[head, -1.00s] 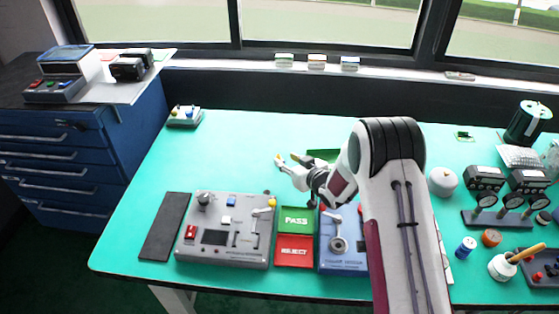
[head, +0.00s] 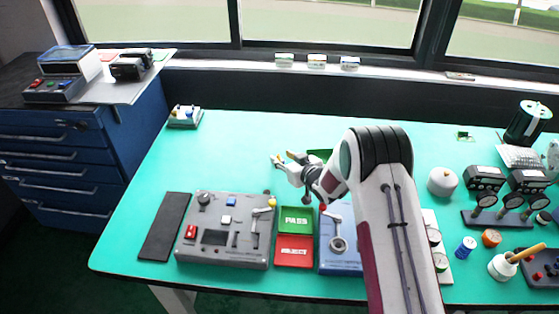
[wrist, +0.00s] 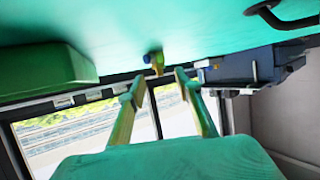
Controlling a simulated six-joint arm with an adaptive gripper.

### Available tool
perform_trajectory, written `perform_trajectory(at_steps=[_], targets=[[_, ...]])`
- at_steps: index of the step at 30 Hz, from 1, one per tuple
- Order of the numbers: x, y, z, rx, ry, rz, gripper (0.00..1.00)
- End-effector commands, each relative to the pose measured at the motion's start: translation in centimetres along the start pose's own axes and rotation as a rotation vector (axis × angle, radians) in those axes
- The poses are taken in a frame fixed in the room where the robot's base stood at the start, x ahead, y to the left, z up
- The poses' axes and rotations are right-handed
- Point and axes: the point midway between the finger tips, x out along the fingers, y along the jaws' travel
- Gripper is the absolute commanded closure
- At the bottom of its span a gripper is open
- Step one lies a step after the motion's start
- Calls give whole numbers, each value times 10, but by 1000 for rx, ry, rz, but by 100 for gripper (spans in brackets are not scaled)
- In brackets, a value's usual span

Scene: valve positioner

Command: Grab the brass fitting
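My gripper (head: 281,157) is in the air over the table (head: 236,150), left of my arm, its fingers pointing left. In the wrist view, where the table is at the top, my gripper (wrist: 154,86) is open with a gap between its fingers. A small yellow, brass-like piece with a blue part (wrist: 154,62) shows between the fingertips, seemingly beyond them. I cannot tell for sure that it is the brass fitting.
A grey control panel (head: 190,252), a green PASS tray (head: 296,228) and a red tray (head: 294,262) lie in front of my gripper. A green block (wrist: 45,70) is beside it. Gauges (head: 482,216) stand at right.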

Motion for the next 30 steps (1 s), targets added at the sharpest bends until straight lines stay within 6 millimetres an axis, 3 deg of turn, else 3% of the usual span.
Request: perform_trajectory(at_steps=[13, 30], targets=[[32, -1, 1, 0, 0, -1, 66], [35, 0, 0, 1, -1, 0, 66]])
